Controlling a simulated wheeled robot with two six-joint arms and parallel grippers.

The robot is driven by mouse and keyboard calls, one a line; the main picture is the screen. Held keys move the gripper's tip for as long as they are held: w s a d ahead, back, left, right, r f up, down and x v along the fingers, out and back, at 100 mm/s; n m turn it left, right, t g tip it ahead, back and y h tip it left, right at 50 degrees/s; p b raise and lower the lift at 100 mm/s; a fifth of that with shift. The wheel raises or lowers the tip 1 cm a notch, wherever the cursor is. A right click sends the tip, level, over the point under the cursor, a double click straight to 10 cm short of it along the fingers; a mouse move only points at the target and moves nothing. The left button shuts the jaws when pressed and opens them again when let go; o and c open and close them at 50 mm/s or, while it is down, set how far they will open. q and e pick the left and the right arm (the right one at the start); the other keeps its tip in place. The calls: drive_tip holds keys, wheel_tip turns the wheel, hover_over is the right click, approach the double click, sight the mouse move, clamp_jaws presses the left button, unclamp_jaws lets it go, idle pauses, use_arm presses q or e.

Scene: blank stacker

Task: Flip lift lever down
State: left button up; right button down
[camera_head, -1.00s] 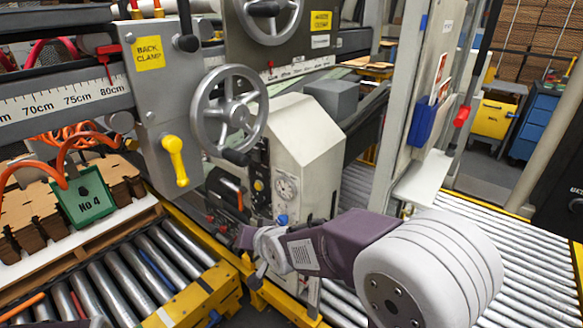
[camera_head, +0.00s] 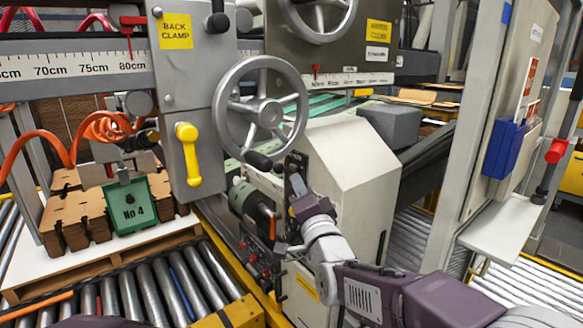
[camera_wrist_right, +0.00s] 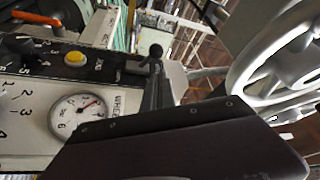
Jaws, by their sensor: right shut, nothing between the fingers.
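A lever with a black ball knob (camera_wrist_right: 155,51) stands beside the round gauge (camera_wrist_right: 72,115) on the control panel in the right wrist view. No label marking it as the lift lever is readable. In the head view my right gripper (camera_head: 296,170) is at the panel side of the pale machine housing, just below the lower handwheel, and hides part of the panel. It is shut and empty. Its dark body fills the bottom of the wrist view, close to the lever; I cannot tell whether they touch. My left gripper is not in view.
The grey handwheel (camera_head: 262,112) with its black handle is close above my right gripper. A yellow handle (camera_head: 188,153) hangs on the back clamp block. The pale housing (camera_head: 350,170) stands right of the gripper. Rollers (camera_head: 150,290) and a green No 4 block (camera_head: 130,205) are at left.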

sight(289, 170)
drive_tip(key=x, duration=0.7)
drive_tip(key=shift+w+a+p, duration=0.15)
drive_tip(key=shift+w+p, duration=0.15)
drive_tip(key=shift+p, duration=0.05)
drive_tip(key=shift+s+a+f+n+y+b, duration=0.15)
drive_tip(key=shift+f+n+y+b, duration=0.25)
drive_tip(key=shift+n+b, duration=0.65)
drive_tip(key=f+n+b, duration=0.1)
drive_tip(key=b, duration=0.2)
drive_tip(key=f+n+y+b, duration=0.1)
drive_tip(key=b, duration=0.3)
drive_tip(key=f+n+t+b, duration=0.1)
drive_tip(key=f+b, duration=0.1)
drive_tip(key=b, duration=0.1)
drive_tip(key=shift+s+a+y, duration=0.3)
drive_tip(key=shift+a+y, duration=0.1)
drive_tip(key=shift+f, duration=0.25)
